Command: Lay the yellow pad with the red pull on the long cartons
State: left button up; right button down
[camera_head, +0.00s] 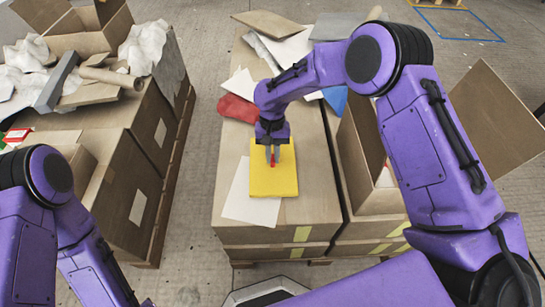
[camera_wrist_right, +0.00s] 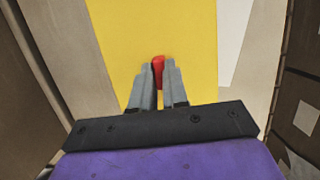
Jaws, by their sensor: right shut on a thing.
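The yellow pad (camera_head: 274,180) lies over the long cartons (camera_head: 312,215) in the middle of the head view, close above or on their top; I cannot tell which. My right gripper (camera_head: 273,160) points down over the pad and is shut on its red pull (camera_wrist_right: 158,70). The yellow pad (camera_wrist_right: 125,35) also fills the middle of the right wrist view, with the right gripper (camera_wrist_right: 159,80) in front of it. My left arm shows at the lower left of the head view, but its gripper is out of view.
A white sheet (camera_head: 243,198) lies partly under the pad. A red cloth (camera_head: 238,108) and several sheets lie farther back on the cartons. An open box (camera_head: 362,165) stands to the right. A loaded carton stack (camera_head: 130,130) stands left across a floor gap.

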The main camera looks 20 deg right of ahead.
jog(key=shift+w+f, duration=0.1)
jog(key=shift+f, duration=0.5)
jog(key=shift+r, duration=0.1)
jog(key=c, duration=1.1)
grip_release()
jog(key=shift+f, duration=0.2)
jog(key=shift+c, duration=0.2)
jog(key=a+p+v, duration=0.1)
jog(key=v, duration=1.1)
jog(key=shift+d+r+p, duration=0.2)
jog(key=shift+d+p, duration=0.2)
jog(key=shift+d, duration=0.1)
